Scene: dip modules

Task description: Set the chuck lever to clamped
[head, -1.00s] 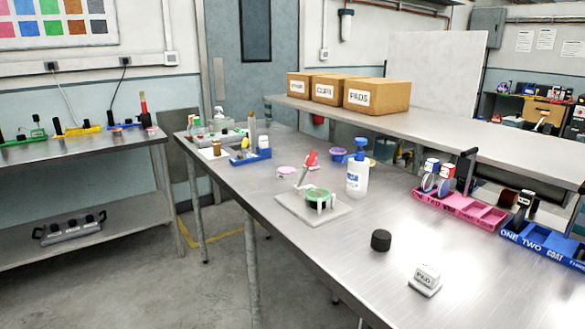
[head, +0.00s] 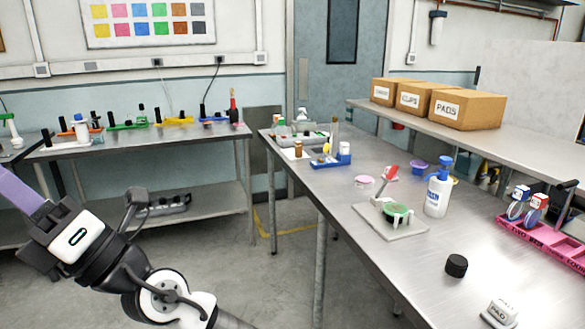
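The chuck (head: 397,212) is a fixture with a green round top on a flat pale base plate (head: 380,225), on the steel table in the head view. Its lever has a red handle (head: 390,173) and stands tilted up toward the upper right, behind and left of the green disc. Whether it is clamped is too small to tell. My arm shows at the lower left, away from the table and well left of the chuck. A purple part shows at the left edge, but my gripper's fingertips are not in view.
A white bottle with a blue pump (head: 437,192) stands close right of the chuck. A black cylinder (head: 456,266) and a white labelled block (head: 499,311) lie nearer. A pink rack (head: 540,241) is at the right. A blue tray (head: 330,161) is behind. The table's front left is clear.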

